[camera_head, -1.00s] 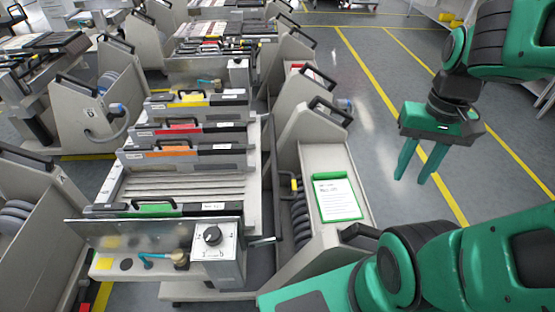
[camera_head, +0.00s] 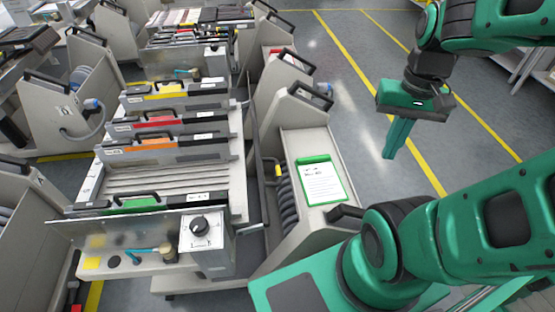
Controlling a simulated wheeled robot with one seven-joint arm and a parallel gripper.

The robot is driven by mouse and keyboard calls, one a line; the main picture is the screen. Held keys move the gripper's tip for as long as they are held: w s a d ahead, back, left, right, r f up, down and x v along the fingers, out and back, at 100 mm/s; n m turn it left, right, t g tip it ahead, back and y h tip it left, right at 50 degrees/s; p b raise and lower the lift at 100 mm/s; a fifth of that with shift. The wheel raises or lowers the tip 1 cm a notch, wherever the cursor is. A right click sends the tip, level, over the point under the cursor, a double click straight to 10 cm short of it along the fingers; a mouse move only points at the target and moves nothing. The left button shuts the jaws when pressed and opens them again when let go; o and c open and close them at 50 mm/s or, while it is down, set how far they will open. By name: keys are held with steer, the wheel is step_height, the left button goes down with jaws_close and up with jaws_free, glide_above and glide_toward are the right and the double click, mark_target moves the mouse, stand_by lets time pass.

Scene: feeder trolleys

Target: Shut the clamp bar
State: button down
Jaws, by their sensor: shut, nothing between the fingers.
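The nearest feeder trolley (camera_head: 85,188) stands at left centre with several feeders in its slots. I cannot tell for certain which part is the clamp bar. A short metal lever (camera_head: 250,229) sticks out to the right of the dial box (camera_head: 203,231) on the trolley front. A thin dark bar with a yellow end (camera_head: 278,170) runs along the trolley's right side. A teal-handled lever (camera_head: 143,252) lies on the front ledge. My gripper (camera_head: 389,156) is shut and empty, pointing down over the floor at right, well apart from the trolley.
A grey cart with reels (camera_head: 293,258) stands right of the trolley, bearing a green clipboard (camera_head: 322,183). More trolleys stand behind and at left. Bare grey floor (camera_head: 350,105) with yellow lines lies at right. My arm link covers the lower right.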

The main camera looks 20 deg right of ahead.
steer(key=w+a+f+m+t+y, duration=0.2)
steer(key=w+a+f+m+y, duration=0.2)
steer(key=w+f+m, duration=1)
steer(key=w+f+y, duration=0.3)
steer(key=w+f, duration=0.7)
steer(key=shift+f+y, duration=0.3)
steer(key=shift+a, duration=0.1)
steer(key=x, duration=1)
steer(key=shift+w+a+r, duration=0.15)
steer(key=shift+a+r, duration=0.3)
steer(key=shift+r, duration=0.4)
steer(key=shift+w+a+r, duration=0.15)
steer(key=shift+a+r, duration=0.3)
steer(key=shift+r, duration=0.4)
steer(key=shift+r, duration=0.15)
